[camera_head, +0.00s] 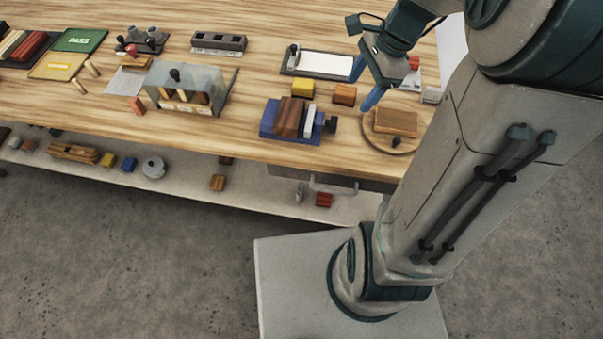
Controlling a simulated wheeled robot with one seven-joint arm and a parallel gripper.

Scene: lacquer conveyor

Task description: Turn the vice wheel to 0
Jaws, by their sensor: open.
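The vice (268,128) stands near the front edge of the wooden bench. It has a blue base, and a reddish-brown block (290,116) sits beside its pale grey jaw (309,120). Its small dark wheel (331,124) is at the right end; any marks on it are too small to read. My gripper (364,85) is above the bench, up and to the right of the wheel in the picture. Its two blue fingers are apart with nothing seen between them.
A round wooden plate (373,136) bearing a brown block (397,122) is right of the wheel. A yellow block (303,88) and an orange-brown block (344,94) lie behind the vice. A white-topped tray (325,63) lies farther back. A clear-walled box (205,77) stands left.

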